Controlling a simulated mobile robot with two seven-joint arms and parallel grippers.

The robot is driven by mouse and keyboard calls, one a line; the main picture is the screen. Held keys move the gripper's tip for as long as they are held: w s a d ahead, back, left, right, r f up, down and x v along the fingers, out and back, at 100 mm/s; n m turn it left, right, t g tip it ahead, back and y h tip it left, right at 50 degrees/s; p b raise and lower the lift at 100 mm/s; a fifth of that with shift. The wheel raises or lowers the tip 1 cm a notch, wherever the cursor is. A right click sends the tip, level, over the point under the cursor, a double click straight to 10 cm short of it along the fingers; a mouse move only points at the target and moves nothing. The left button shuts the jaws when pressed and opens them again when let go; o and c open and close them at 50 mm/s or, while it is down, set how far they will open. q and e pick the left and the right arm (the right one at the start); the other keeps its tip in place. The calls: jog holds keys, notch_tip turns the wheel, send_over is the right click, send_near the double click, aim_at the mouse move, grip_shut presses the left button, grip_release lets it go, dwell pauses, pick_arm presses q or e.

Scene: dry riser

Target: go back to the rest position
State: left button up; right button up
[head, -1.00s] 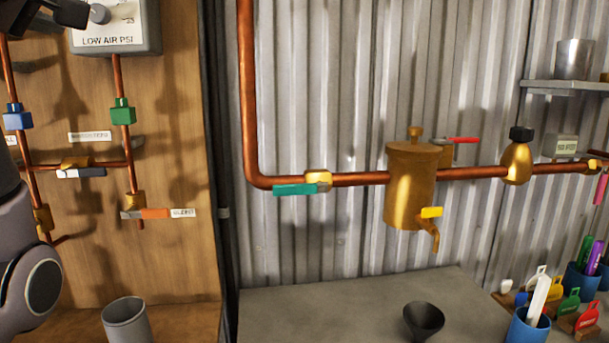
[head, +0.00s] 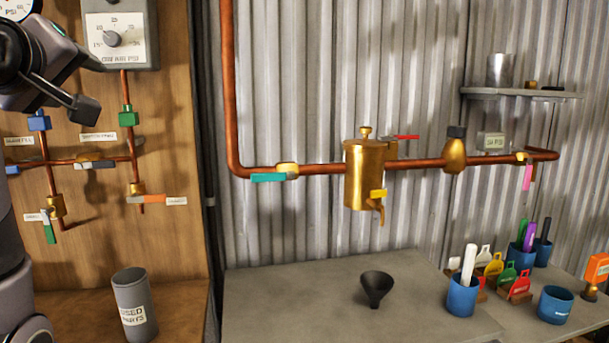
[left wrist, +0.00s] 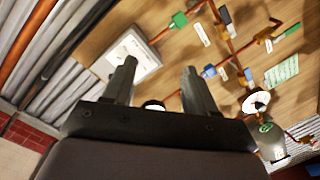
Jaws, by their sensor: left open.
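My left gripper (head: 76,68) is at the upper left of the head view, in front of the wooden panel and beside the gauge box (head: 118,36). In the left wrist view my left gripper (left wrist: 159,68) has its two dark fingers spread apart, with nothing between them. The gauge box (left wrist: 134,54) and the valve panel (left wrist: 185,62) lie beyond the fingers, seen tilted. My left arm runs down the left edge of the head view. My right gripper is in neither view.
Copper pipe (head: 325,168) with a brass pot (head: 365,175) crosses the corrugated wall. A black funnel (head: 376,287) stands on the grey bench (head: 260,300). A grey used-parts cup (head: 134,305) stands at lower left. Blue cups (head: 461,298) and coloured tags crowd the bench's right side.

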pick_arm(q)
jog(key=s+d+f+m+g+h, duration=0.1)
jog(key=d+f+m+g, duration=0.2)
jog(key=f, duration=1.6)
jog(key=s+d+f+m+g+h, duration=0.1)
jog(key=d+f+m+g, duration=0.2)
jog(key=f, duration=1.5)
jog(key=s+d+f+m+g+h, duration=0.1)
jog(key=s+f+m+g, duration=0.25)
jog(key=s+f, duration=0.9)
jog(key=s+d+f+m+g+h, duration=0.1)
jog(key=s+d+f+m+g, duration=0.2)
jog(key=s+f, duration=0.95)
jog(key=w+d+f+t+h+p, duration=0.1)
jog(key=w+f+t+h, duration=0.1)
jog(key=w+f+t, duration=0.2)
jog(key=f+m+t, duration=0.1)
jog(key=t, duration=0.2)
jog(key=shift+w+d, duration=0.15)
jog(key=shift+w, duration=0.05)
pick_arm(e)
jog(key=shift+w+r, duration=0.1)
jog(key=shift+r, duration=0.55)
